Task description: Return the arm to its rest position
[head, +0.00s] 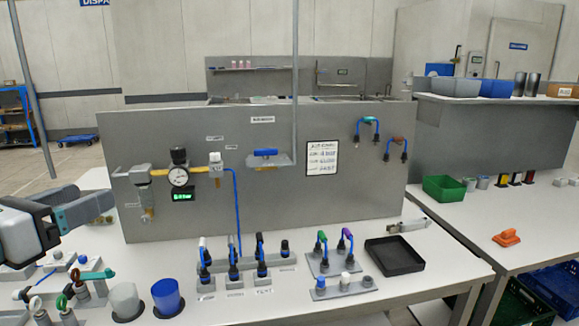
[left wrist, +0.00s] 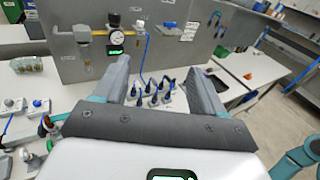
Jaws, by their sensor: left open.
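My left arm comes in at the left edge of the head view. Its gripper (head: 98,205) is held above the left part of the white bench, in front of the grey panel (head: 262,220). In the left wrist view the two grey fingers of the gripper (left wrist: 160,88) stand wide apart with nothing between them. Bench fittings show in the gap, farther off. My right gripper shows in neither view.
The bench holds a white cup (head: 124,300), a blue cup (head: 166,296), several upright plugs with cables, and a black tray (head: 394,256). A gauge (head: 179,176) is on the panel. A green bin (head: 444,188) and an orange object (head: 506,238) are on the right bench.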

